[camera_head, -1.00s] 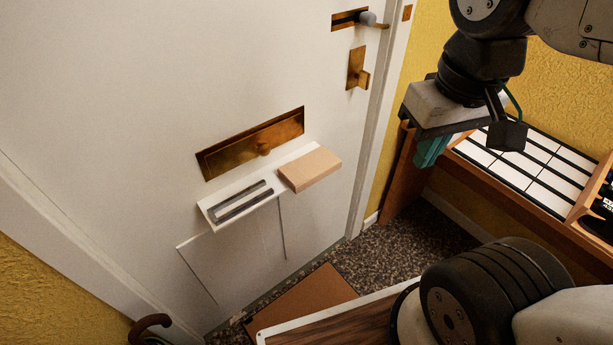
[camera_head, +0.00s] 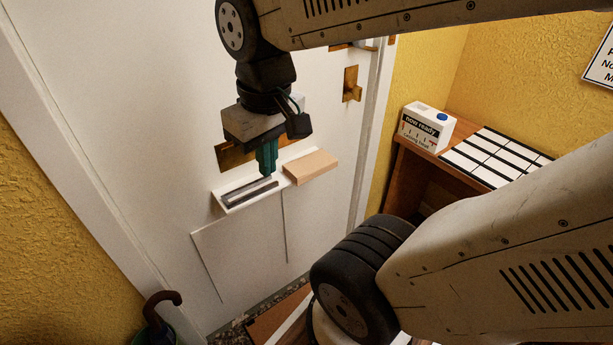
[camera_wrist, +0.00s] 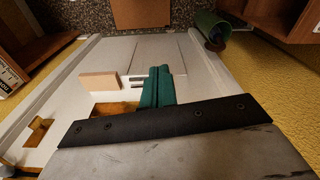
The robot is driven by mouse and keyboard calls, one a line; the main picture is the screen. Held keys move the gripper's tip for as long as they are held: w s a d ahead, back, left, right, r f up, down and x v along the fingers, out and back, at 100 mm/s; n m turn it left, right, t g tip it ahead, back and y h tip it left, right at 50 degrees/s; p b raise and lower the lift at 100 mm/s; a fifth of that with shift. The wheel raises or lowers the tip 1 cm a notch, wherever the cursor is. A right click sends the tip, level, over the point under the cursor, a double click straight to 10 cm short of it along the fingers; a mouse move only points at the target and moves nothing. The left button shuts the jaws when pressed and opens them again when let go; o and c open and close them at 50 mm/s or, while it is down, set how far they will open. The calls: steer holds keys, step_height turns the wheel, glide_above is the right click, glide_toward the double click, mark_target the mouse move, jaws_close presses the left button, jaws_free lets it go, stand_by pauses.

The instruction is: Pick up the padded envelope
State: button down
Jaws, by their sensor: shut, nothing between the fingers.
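A tan, flat block-like packet (camera_head: 311,167) lies on the right part of a white ledge (camera_head: 218,203) on the door; it also shows in the wrist view (camera_wrist: 99,82). A flat brown sheet-like item (camera_wrist: 140,14) lies on the floor below the door. I cannot tell for sure which of these is the padded envelope. My gripper (camera_head: 267,173) has its green fingers shut and empty, pointing down over the ledge, left of the tan packet and apart from it. In the wrist view the fingers (camera_wrist: 160,70) are right of the packet.
A brass letter plate (camera_head: 232,157) is on the door behind my gripper, and a brass latch (camera_head: 351,86) is at right. A white carton (camera_head: 426,127) stands on a wooden shelf at right. An umbrella handle (camera_head: 160,302) shows lower left. My arm hides much of the floor.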

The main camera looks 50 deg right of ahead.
mark_target(317, 169)
steer(key=w+d+f+m, duration=0.1)
steer(key=w+d+f, duration=0.3)
steer(key=d, duration=0.3)
steer(key=w+d+f+m, duration=0.1)
steer(key=w+d+f, duration=0.2)
steer(key=d, duration=0.4)
steer(key=s+d+f+m+g, duration=0.1)
steer(key=d+f, duration=0.8)
steer(key=d, duration=0.3)
steer(key=shift+w+d+f, duration=0.3)
steer(key=shift+w+f, duration=0.3)
steer(key=shift+f, duration=1.1)
steer(key=shift+w+d+f, duration=0.35)
steer(key=shift+w+f, duration=0.3)
steer(key=shift+f, duration=1.05)
steer(key=shift+w+d+f, duration=0.3)
steer(key=shift+w+f, duration=0.3)
steer(key=shift+f, duration=1.1)
steer(key=shift+w+d, duration=0.2)
steer(key=shift+w, duration=0.3)
steer(key=shift+w+d, duration=0.15)
steer(key=shift+w, duration=0.35)
